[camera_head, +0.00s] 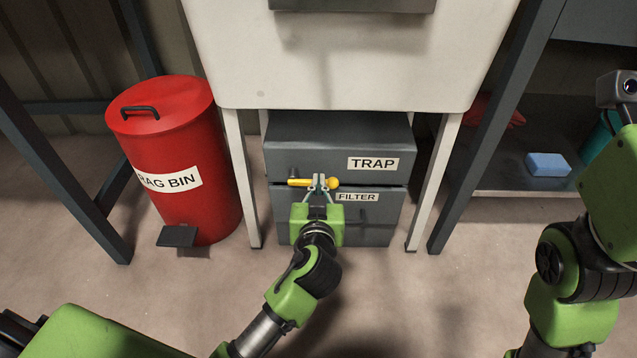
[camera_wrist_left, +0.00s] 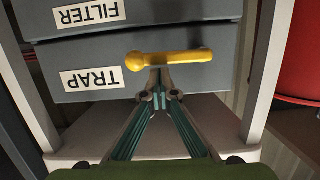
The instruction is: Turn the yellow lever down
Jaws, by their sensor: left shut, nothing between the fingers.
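The yellow lever (camera_head: 300,182) lies level across the front of the grey TRAP box (camera_head: 290,160), near its lower edge. Its thick round end is at the right in the head view, and its arm reaches left. The lever also shows in the wrist view (camera_wrist_left: 180,57), which is upside down, with the round end at the left. My left gripper (camera_head: 320,181) is in front of the lever, shut and empty. In the wrist view its closed fingertips (camera_wrist_left: 159,76) meet the lever's TRAP-label side, close to the round end; I cannot tell whether they touch. My right gripper is out of view.
A grey FILTER box (camera_head: 370,215) is below the TRAP box, between the white legs of a white cabinet (camera_head: 350,75). A red rag bin (camera_head: 190,150) stands at the left. At the right, a dark shelf (camera_head: 500,180) holds a blue block (camera_head: 547,165).

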